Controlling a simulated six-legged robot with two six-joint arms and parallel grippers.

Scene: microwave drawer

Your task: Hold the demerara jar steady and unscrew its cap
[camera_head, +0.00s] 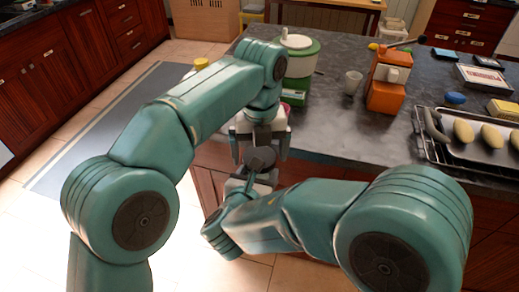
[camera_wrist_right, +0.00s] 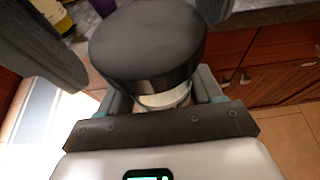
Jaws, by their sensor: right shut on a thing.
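The demerara jar's wide black cap (camera_head: 261,158) shows between my two grippers in the head view, in front of the counter. In the right wrist view the cap (camera_wrist_right: 148,42) fills the upper middle, with a pale strip of the jar (camera_wrist_right: 166,97) below it. My right gripper (camera_head: 252,180) is shut on the jar below the cap, and its fingers hide most of the body. My left gripper (camera_head: 260,147) is above the cap, pointing down. Its fingers are apart, one on each side of the cap, with a gap visible at the left in the right wrist view.
The dark counter (camera_head: 330,125) stands behind the grippers. The tiled floor is clear at the left.

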